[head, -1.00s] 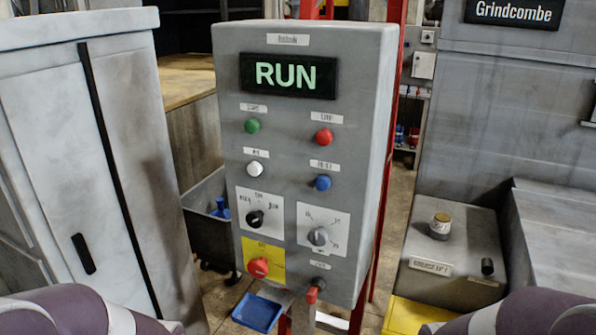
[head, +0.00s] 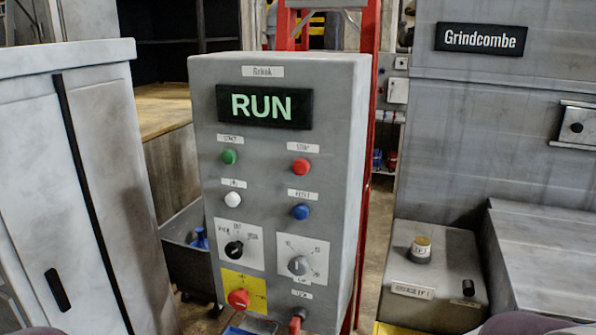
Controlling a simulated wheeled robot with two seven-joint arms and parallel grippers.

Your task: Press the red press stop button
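The grey control panel (head: 210,200) stands upright in the middle of the head view, its display (head: 264,106) reading RUN in green. The red stop button (head: 301,165) is at the upper right of the panel, under a small label that seems to read STOP. A green button (head: 229,157) is to its left and a blue button (head: 301,212) is below it. A larger red button (head: 239,298) sits on a yellow plate (head: 256,284) at the lower left. Neither gripper shows; only small purple-grey parts of my arms appear at the bottom edge.
A grey cabinet (head: 98,170) stands close on the left. A red frame (head: 369,150) rises behind the panel. The space before the panel looks clear.

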